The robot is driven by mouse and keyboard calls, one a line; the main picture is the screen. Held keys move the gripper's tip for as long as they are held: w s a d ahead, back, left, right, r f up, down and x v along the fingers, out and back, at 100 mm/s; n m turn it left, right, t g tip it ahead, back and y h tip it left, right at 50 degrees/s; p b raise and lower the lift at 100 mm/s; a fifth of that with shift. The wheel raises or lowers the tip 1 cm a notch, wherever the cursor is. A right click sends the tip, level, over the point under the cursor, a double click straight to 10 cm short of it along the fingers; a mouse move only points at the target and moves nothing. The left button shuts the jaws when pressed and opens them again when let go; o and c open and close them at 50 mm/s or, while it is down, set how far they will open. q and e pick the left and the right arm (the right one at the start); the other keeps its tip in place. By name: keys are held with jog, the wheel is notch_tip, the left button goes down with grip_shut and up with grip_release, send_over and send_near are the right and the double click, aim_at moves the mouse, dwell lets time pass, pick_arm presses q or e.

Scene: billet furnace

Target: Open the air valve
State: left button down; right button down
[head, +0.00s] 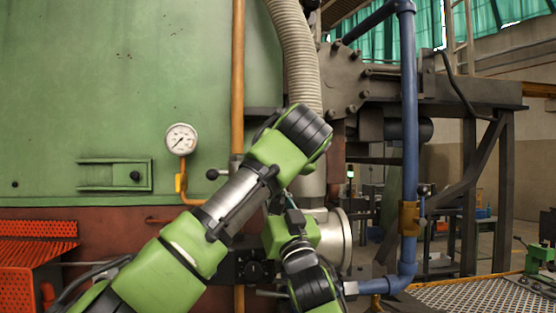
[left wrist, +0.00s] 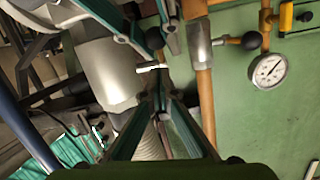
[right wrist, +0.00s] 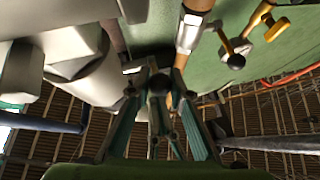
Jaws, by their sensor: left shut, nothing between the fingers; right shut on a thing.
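A grey valve body (head: 237,166) sits on the vertical orange pipe. Its short lever with a black ball end (head: 212,174) points left in the head view. The valve body shows in the left wrist view (left wrist: 200,46) and the right wrist view (right wrist: 190,35), its ball (right wrist: 236,60) clear of my fingers there. My left gripper (left wrist: 162,92) is shut and empty, beside the pipe. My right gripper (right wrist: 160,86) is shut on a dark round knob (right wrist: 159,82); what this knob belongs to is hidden. My arms hide both fingertips in the head view.
A pressure gauge (head: 181,139) with a yellow-handled cock (head: 180,183) is on the green furnace wall (head: 130,70). A ribbed hose (head: 297,50) and a pale metal duct stand close to my grippers. A blue pipe (head: 409,120) stands at right.

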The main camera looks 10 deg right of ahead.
pick_arm(q)
jog(key=shift+a+f, duration=0.15)
jog(key=shift+f, duration=0.9)
jog(key=shift+w+a+f+t, duration=0.15)
jog(key=shift+f+t, duration=0.15)
jog(key=shift+f, duration=0.65)
pick_arm(e)
jog(key=c, duration=1.8)
grip_release()
pick_arm(q)
jog(key=shift+r, duration=0.2)
